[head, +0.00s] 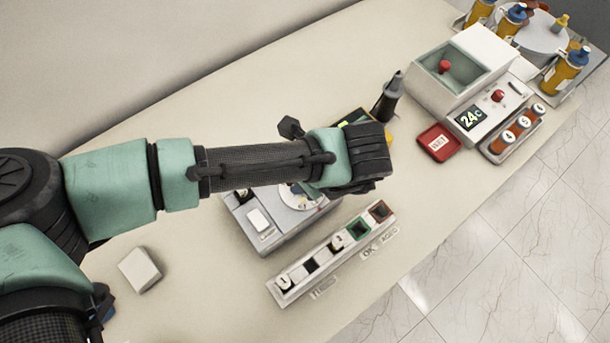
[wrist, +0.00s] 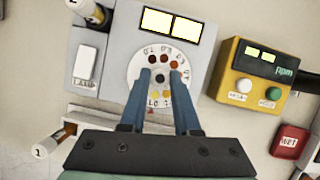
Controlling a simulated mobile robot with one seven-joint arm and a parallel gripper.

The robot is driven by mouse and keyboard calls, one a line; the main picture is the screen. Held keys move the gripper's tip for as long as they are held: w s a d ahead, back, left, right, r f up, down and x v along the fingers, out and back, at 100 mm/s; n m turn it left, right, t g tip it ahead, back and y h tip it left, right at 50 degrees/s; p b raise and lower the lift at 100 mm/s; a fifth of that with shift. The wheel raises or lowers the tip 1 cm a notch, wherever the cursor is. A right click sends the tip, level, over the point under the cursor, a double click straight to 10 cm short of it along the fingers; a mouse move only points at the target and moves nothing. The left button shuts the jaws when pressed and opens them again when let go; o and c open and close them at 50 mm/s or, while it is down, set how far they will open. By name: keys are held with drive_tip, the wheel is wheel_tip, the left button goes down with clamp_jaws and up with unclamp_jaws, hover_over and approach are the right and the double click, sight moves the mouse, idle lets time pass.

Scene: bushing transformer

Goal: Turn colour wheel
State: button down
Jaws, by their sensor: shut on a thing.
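The colour wheel (wrist: 134,72) is a white disc with coloured dots and numbers around its rim, set in a grey device (wrist: 112,45). In the wrist view, the two blue fingers of my gripper (wrist: 161,73) reach over the wheel, one on each side of its middle. My gripper is shut on the wheel. The fingers hide parts of the left and right of the disc. In the head view my arm covers most of the grey device, and only part of the wheel (head: 297,197) shows below it; the fingers are hidden there.
A yellow meter (wrist: 233,78) with a white and a green button stands right of the device. A slotted rack (head: 318,258) lies in front. A red WET tray (head: 437,143) and a grey 24C machine (head: 440,98) are farther right. A white block (head: 139,270) lies left.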

idle(0.3)
drive_tip(key=c, duration=0.6)
unclamp_jaws()
drive_tip(key=shift+c, duration=0.2)
drive_tip(key=shift+r, duration=0.1)
drive_tip(key=v, duration=1.2)
drive_tip(key=shift+s+r+b, duration=0.15)
drive_tip(key=shift+r+b, duration=0.15)
drive_tip(key=shift+r, duration=0.05)
drive_tip(key=shift+d, duration=0.1)
